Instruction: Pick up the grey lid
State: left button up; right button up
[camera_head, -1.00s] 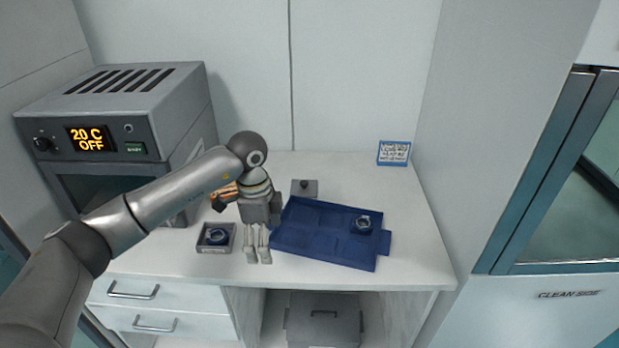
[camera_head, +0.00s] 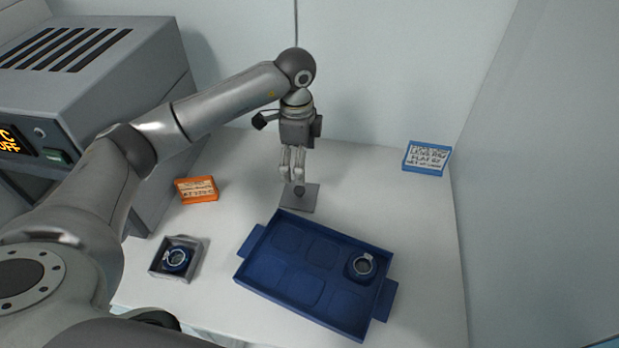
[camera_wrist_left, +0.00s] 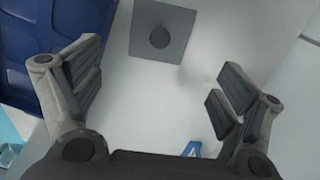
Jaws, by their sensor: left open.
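The grey lid (camera_head: 308,199) is a flat square plate with a dark round knob, lying on the white table just behind the blue tray. In the left wrist view the lid (camera_wrist_left: 176,44) lies at the top centre, beyond the fingertips. My left gripper (camera_head: 292,177) points down above the lid's knob, and its fingertips partly cover the lid's back in the head view. In the left wrist view my left gripper (camera_wrist_left: 158,82) is open with nothing between its fingers. My right gripper is not in view.
The blue tray (camera_head: 257,268) holds a round dark piece (camera_head: 361,265) at its right. A small grey box (camera_head: 160,262) with a similar piece stands front left. An orange sign (camera_head: 197,190), a blue-framed sign (camera_head: 427,157) and a grey oven (camera_head: 120,75) stand around. The table's right side is clear.

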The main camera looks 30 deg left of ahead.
aim_at(299, 190)
pick_arm(q)
jog(key=f, duration=0.2)
jog(key=f+p, duration=0.1)
jog(key=f, duration=0.1)
jog(key=shift+s, duration=0.25)
jog(key=shift+f, duration=0.3)
jog(key=f, duration=0.1)
jog(key=f+p, duration=0.1)
jog(key=f, duration=0.1)
jog(key=f+p, duration=0.1)
jog(key=f, duration=0.1)
jog(key=shift+w, duration=0.25)
jog(key=shift+f, duration=0.4)
jog(key=shift+c, duration=1.4)
jog(key=shift+s, duration=0.1)
grip_shut()
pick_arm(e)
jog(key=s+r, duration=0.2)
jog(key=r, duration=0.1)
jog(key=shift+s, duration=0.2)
